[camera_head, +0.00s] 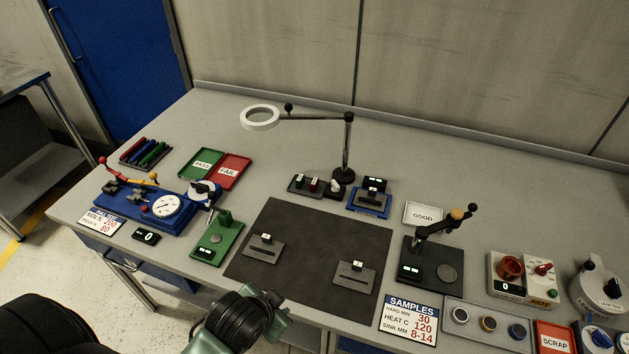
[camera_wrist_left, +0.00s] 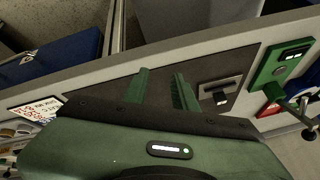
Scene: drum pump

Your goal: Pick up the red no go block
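A small dark tray (camera_head: 301,193) stands behind the dark mat, near the foot of the lamp. My left gripper (camera_head: 277,305) is low in the head view, at the bench's front edge, well in front of the tray. In the left wrist view its two green fingers (camera_wrist_left: 160,88) are apart with nothing between them. The red block does not show in that view. My right gripper is not in view.
The dark mat (camera_head: 315,230) holds two grey slotted blocks. A green fixture (camera_head: 218,240) stands to its left and a black press stand (camera_head: 432,262) to its right. A ring lamp (camera_head: 347,140) on a post rises behind the tray. The bench behind is clear.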

